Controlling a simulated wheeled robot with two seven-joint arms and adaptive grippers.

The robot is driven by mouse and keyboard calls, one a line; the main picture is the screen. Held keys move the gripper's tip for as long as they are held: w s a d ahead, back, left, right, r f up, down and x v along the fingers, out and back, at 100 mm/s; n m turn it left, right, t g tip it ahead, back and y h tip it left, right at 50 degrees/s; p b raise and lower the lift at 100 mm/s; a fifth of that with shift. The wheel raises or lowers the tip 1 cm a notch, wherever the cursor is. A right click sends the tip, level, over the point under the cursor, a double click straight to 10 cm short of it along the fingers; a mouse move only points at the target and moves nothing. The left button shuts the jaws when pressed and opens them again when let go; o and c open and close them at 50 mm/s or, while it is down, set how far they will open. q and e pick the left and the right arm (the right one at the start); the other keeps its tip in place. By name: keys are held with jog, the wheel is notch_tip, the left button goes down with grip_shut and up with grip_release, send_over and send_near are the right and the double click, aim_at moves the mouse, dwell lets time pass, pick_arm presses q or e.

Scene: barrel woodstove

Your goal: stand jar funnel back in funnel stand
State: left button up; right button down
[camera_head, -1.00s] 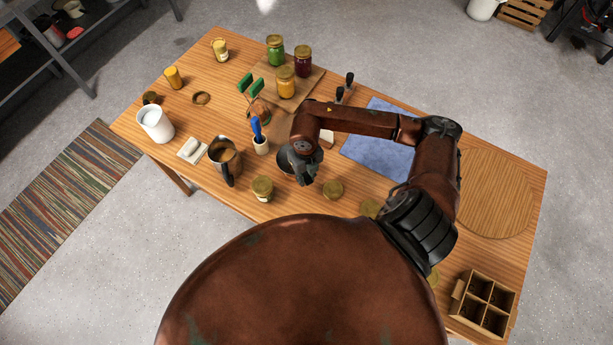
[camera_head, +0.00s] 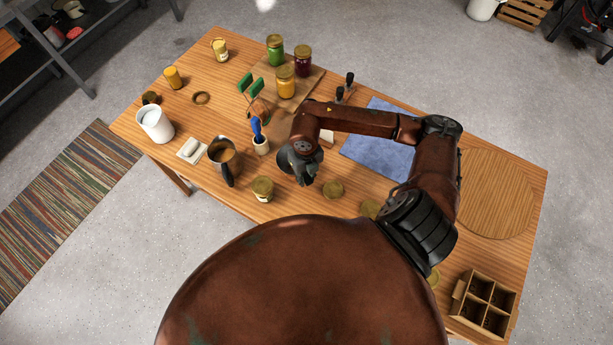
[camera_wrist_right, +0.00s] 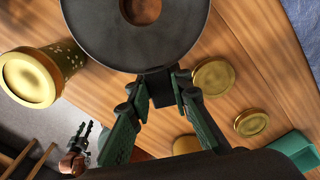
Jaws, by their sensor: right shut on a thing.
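My right gripper (camera_head: 303,176) is shut on the jar funnel (camera_head: 284,161), a dark grey round piece with a wide rim. In the right wrist view the funnel (camera_wrist_right: 180,42) fills the top, with its round opening facing the camera, and the fingertips (camera_wrist_right: 160,82) grip its near edge. In the head view the gripper and wrist partly cover it. A small wooden ring (camera_head: 201,98) lies towards the table's far left; I cannot tell for sure that it is the funnel stand. What looks like my left gripper (camera_wrist_right: 85,138) shows small in the wrist view.
A gold-lidded jar (camera_head: 262,188) stands just left of the gripper, and a loose lid (camera_head: 333,189) lies to its right. A metal jug (camera_head: 222,155), a cup with a blue-handled tool (camera_head: 260,145) and filled jars (camera_head: 285,82) stand beyond. A blue cloth (camera_head: 378,150) lies right.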

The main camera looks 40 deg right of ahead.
jog(key=shift+f+b, duration=0.75)
jog(key=shift+f, duration=0.3)
jog(key=c, duration=1.7)
grip_release()
jog(key=shift+r, duration=0.15)
jog(key=shift+r+p, duration=1.95)
jog(key=shift+r, duration=0.95)
notch_tip(320, 180, up, 12)
jog(key=shift+w, duration=0.15)
